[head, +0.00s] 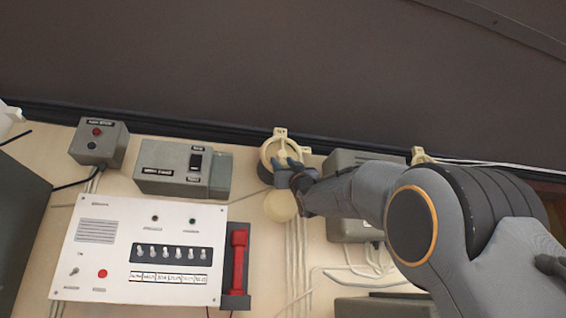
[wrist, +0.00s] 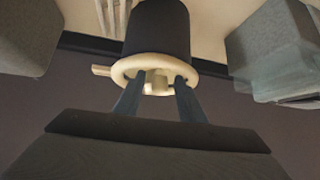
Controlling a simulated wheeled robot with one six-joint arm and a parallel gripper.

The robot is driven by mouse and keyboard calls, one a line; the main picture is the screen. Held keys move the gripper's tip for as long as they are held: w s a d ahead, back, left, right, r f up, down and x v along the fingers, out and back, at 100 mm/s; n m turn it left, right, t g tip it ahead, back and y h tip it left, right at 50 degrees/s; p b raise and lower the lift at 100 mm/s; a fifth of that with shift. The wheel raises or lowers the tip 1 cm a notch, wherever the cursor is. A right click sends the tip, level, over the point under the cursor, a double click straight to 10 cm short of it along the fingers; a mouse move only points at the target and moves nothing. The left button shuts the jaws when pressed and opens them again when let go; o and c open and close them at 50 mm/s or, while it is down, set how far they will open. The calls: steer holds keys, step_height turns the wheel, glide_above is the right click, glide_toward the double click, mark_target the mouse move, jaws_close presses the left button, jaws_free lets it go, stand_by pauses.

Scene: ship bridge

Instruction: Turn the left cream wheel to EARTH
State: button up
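The left cream wheel (head: 267,152) is a cream ring on the wall panel, with small cream tabs at its top and right. In the wrist view the wheel (wrist: 122,68) is a ring on the end of a dark cylinder, with a hub in its middle. My gripper (head: 288,170) is at the wheel and hides its lower right part. In the wrist view my gripper (wrist: 161,83) has its two fingers apart, reaching into the ring on either side of the hub. I cannot tell whether they touch it. The tab lettering is too small to read.
A second cream wheel (head: 420,156) shows partly behind my arm. A cream round piece (head: 280,207) sits just below the left wheel. A grey switch box (head: 172,168) is to the left, a grey box (head: 352,160) to the right. A white panel (head: 130,225) and red handset (head: 239,262) are lower left.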

jaws_close()
